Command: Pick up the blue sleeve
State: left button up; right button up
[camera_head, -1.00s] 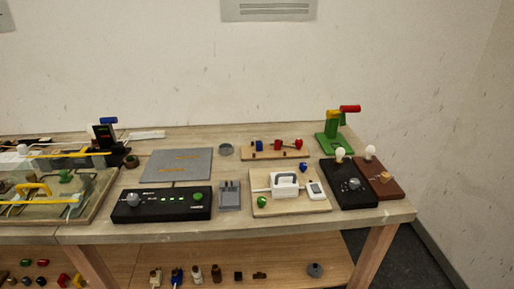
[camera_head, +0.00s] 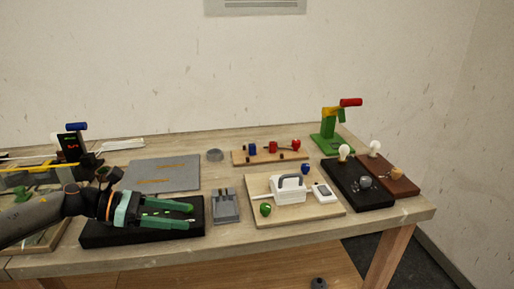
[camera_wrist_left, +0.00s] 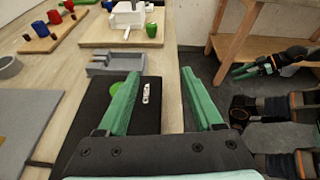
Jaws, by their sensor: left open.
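A small blue cylindrical piece (camera_head: 252,149) stands on a narrow wooden rack (camera_head: 240,159), left of two red pieces; it looks like the sleeve. It also shows at the upper left of the left wrist view (camera_wrist_left: 40,28). Another blue piece (camera_head: 305,169) is at the back of the light wooden board. My left gripper (camera_head: 190,216) is open and empty, above the black control box, in front and left of the rack. Its two green fingers are apart in the left wrist view (camera_wrist_left: 160,76). My right gripper (camera_wrist_left: 258,67) is at that view's right; its jaw gap is unclear.
The black box (camera_head: 95,238) lies below my left gripper. A grey holder (camera_head: 226,207) and the wooden board (camera_head: 325,208) with a white device (camera_head: 288,193) stand to its right. A grey plate (camera_head: 150,177) lies behind. A green stand (camera_head: 327,142) is at back right.

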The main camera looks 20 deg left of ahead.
aim_at(252, 147)
jog(key=i, duration=1.2)
